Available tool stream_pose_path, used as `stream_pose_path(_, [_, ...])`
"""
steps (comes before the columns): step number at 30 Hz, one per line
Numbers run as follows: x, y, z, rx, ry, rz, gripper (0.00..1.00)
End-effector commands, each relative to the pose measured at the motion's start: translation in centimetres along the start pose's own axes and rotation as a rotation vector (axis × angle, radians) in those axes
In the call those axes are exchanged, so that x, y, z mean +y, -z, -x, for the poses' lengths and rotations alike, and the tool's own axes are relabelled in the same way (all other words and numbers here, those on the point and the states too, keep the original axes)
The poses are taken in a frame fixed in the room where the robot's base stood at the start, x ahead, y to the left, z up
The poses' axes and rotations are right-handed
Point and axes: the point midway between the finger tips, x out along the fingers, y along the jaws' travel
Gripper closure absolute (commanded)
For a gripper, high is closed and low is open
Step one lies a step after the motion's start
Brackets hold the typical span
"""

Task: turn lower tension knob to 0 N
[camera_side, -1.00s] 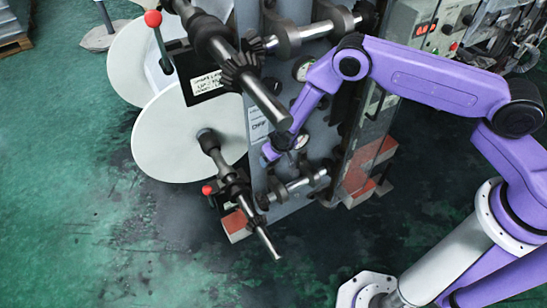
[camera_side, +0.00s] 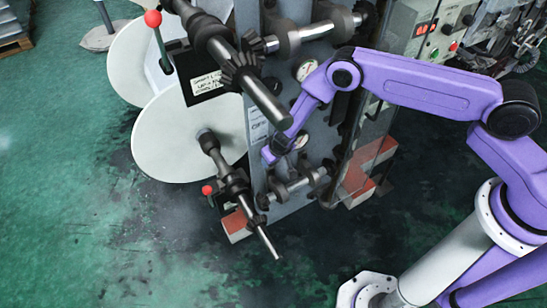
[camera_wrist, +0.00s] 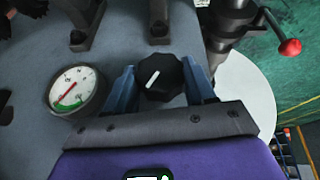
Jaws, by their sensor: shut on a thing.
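The lower tension knob (camera_wrist: 160,78) is black with a white pointer line, in the middle of the wrist view. Its pointer slants from lower left to upper right. My gripper (camera_wrist: 162,86) has its two blue fingers shut on the knob, one on each side. In the side view my gripper (camera_side: 268,154) is at the machine's front panel, and the knob is hidden there. A round white gauge (camera_wrist: 74,89) with a green arc and a red needle sits left of the knob. The needle points to the lower left. I cannot read its figures.
Shafts and rollers stick out of the panel. The lower shaft (camera_side: 240,186) and a red-ended lever (camera_side: 208,190) are close to my gripper. The upper shaft (camera_side: 244,72) is above it. White discs (camera_side: 185,140) stand at the left. The green floor in front is clear.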

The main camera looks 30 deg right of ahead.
Motion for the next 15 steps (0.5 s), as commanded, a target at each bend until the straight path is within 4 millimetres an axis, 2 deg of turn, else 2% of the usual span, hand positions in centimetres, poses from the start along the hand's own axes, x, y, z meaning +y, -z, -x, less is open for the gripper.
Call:
stream_pose_path(8, [-0.36, -0.01, 0.06, -0.004, -0.047, 0.024, 0.76])
stream_pose_path(15, [-0.68, -0.04, 0.03, -0.013, -0.176, 0.079, 0.76])
